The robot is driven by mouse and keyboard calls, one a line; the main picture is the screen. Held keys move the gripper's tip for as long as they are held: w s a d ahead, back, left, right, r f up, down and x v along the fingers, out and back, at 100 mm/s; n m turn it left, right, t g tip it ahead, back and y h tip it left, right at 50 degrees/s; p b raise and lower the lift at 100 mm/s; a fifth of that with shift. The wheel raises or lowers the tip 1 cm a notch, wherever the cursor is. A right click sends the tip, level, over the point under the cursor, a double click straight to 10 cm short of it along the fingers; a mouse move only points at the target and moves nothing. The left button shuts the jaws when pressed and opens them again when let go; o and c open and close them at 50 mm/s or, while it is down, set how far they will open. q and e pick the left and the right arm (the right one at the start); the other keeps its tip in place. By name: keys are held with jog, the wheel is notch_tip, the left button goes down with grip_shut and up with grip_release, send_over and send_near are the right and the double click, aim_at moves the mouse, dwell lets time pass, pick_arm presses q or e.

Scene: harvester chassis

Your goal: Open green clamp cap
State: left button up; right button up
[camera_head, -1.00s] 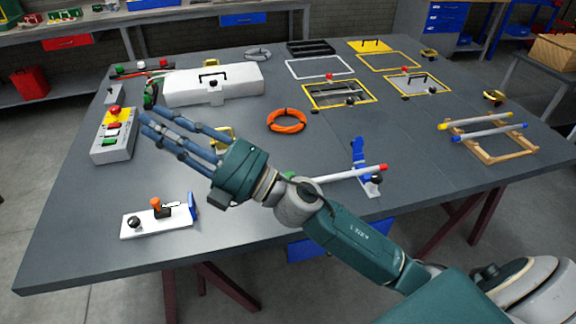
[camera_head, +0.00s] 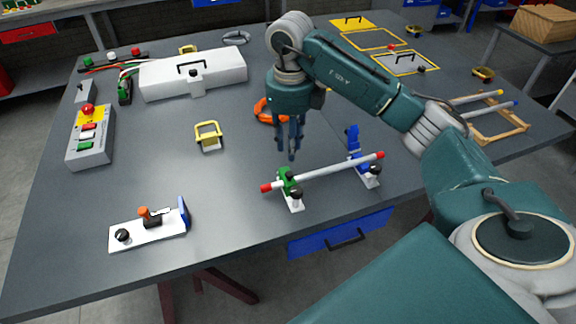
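The green clamp (camera_head: 287,181) stands near the front middle of the table, on a white base with a black knob. Its green cap appears folded down over a white rod (camera_head: 330,173) with red ends. The blue clamp (camera_head: 354,140) holds the rod farther right, and its blue cap stands upright. My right gripper (camera_head: 291,156) points down just above and behind the green clamp, apart from it as far as I can see. Its blue fingers hang close together, hold nothing visible, and their spread is unclear. My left gripper is not in view.
A yellow bracket (camera_head: 208,137) stands left of my gripper. An orange ring (camera_head: 262,110) is partly hidden behind my arm. A button box (camera_head: 88,145) and white case (camera_head: 190,76) are farther left.

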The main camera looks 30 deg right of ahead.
aim_at(289, 173)
notch_tip(289, 173, down, 8)
jog(key=shift+r+p, duration=0.2)
jog(key=shift+p, duration=0.8)
jog(key=shift+f, duration=0.7)
grip_shut()
